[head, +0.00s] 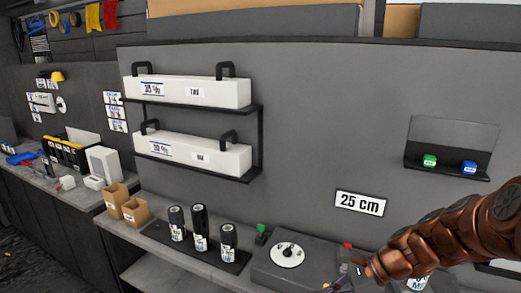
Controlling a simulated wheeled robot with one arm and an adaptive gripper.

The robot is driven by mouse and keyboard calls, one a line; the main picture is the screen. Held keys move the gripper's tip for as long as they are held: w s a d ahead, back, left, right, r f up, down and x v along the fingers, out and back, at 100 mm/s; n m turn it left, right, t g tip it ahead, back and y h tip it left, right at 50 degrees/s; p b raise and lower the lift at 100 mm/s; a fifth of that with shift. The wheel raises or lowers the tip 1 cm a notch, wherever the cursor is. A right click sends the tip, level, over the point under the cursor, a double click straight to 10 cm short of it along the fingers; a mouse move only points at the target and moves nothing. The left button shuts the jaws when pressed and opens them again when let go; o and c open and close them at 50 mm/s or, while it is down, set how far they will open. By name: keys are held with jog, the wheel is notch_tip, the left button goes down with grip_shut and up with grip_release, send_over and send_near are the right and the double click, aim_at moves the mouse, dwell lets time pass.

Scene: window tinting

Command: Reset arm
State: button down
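My copper-coloured arm (440,243) reaches in from the right edge and slopes down to the left. Its end, my gripper (346,279), is low in the picture, right of centre, in front of the workbench. The gripper is small and partly cut off by the bottom edge. I cannot make out its fingers clearly or whether it holds anything.
Left of my gripper, a dark device with a white dial (287,255) sits on the bench, beside several black bottles (199,228). A red button (347,246) is just behind it. Above are white boxes (190,92) on shelves, a "25 cm" sign (360,204) and a small shelf (447,167).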

jog(key=s+a+n+g+h, duration=0.35)
jog(key=s+n, duration=0.55)
jog(key=s, duration=0.3)
jog(key=s+d+n+h+b, duration=0.1)
jog(key=s+d+n+h, duration=0.4)
jog(key=s+n, duration=0.3)
jog(key=s+r, duration=0.1)
jog(key=s, duration=0.3)
jog(key=shift+s+d+n, duration=0.3)
jog(key=shift+s, duration=0.05)
jog(key=shift+d, duration=0.1)
